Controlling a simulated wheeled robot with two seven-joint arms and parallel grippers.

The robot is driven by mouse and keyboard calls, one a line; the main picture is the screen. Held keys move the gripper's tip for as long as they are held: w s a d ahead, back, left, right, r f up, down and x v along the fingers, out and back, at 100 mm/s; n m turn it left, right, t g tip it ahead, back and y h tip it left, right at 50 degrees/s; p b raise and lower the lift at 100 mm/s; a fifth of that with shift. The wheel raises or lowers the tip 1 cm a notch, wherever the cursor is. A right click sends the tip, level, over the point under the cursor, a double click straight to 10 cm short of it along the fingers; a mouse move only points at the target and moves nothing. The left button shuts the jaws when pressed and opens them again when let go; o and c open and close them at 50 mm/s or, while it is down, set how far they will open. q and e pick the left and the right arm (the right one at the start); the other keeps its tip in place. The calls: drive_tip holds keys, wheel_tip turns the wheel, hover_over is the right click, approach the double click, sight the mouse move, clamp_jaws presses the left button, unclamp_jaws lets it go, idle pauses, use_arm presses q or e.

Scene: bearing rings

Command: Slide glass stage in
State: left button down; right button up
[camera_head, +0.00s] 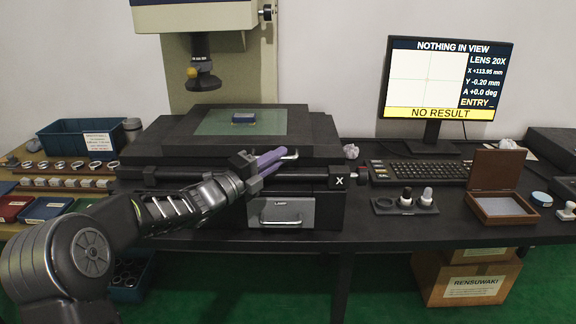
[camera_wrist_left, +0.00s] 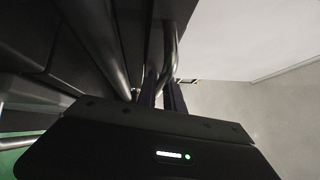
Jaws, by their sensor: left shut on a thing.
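The lens head (camera_head: 203,78) hangs above, a little left of the block. My left gripper (camera_head: 272,160), with purple fingers, is at the front edge of the stage and is shut on its silver handle (camera_head: 290,155). In the left wrist view the handle (camera_wrist_left: 169,48) runs up between the dark fingers (camera_wrist_left: 168,95). My right gripper is not in view.
The monitor (camera_head: 446,85) reads "NOTHING IN VIEW", X +113.95 mm and "NO RESULT". Rings (camera_head: 77,165) and a blue bin (camera_head: 66,136) are at the left.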

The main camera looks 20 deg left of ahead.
use_arm(q)
drive_tip(key=s+a, duration=0.1)
drive_tip(key=a, duration=0.2)
drive_tip(key=s+a, duration=0.1)
drive_tip(key=a, duration=0.3)
drive_tip(key=s+a, duration=0.2)
drive_tip(key=a, duration=0.2)
drive_tip(key=c, duration=1.7)
unclamp_jaws()
drive_tip(key=shift+a, duration=0.15)
drive_tip(key=shift+c, duration=0.2)
drive_tip(key=v, duration=0.7)
drive_tip(key=shift+s+b, duration=0.3)
drive_tip(key=shift+s, duration=0.05)
drive_tip(key=shift+a, duration=0.15)
